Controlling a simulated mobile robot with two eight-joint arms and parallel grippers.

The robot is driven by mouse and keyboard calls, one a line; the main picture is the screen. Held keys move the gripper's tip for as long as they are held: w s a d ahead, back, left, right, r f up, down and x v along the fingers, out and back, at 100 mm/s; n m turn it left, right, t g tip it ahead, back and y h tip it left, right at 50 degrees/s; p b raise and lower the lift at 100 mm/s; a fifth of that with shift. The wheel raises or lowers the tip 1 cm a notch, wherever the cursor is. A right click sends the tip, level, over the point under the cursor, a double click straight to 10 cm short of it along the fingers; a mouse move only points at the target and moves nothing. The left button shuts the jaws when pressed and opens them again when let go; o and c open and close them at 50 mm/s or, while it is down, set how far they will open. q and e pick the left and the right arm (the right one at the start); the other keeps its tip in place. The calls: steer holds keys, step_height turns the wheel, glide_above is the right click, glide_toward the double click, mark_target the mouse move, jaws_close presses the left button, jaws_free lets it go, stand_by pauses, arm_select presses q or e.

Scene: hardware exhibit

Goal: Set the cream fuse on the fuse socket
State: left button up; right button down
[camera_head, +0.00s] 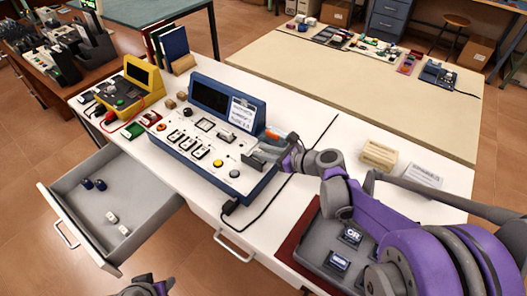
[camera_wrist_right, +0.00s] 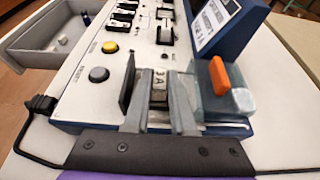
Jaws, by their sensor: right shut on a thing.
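My right gripper (camera_head: 264,157) is at the right end of the blue-and-white console (camera_head: 215,138), low over its panel. In the right wrist view its fingers (camera_wrist_right: 160,103) are shut on a small pale block marked "3 A", which looks like the cream fuse (camera_wrist_right: 159,88). The fuse socket is not clearly visible; the fingers cover the panel there. I cannot tell whether the fuse touches it. Two pale pieces (camera_head: 118,224) and two dark blue ones (camera_head: 94,184) lie in the open drawer (camera_head: 143,196). My left gripper (camera_head: 146,288) is at the bottom edge, partly cut off.
A clear block with an orange lever (camera_wrist_right: 219,77) stands just right of the fingers. Yellow (camera_wrist_right: 110,47) and grey (camera_wrist_right: 98,75) buttons are to the left. A yellow meter (camera_head: 128,84) stands left of the console. A grey tray (camera_head: 325,240) is at front right.

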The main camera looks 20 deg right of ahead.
steer(key=shift+f+b, duration=0.3)
steer(key=shift+f, duration=0.15)
steer(key=c, duration=1)
jaws_free()
steer(key=p+v, duration=0.3)
steer(key=v, duration=0.8)
steer(key=shift+r, duration=0.15)
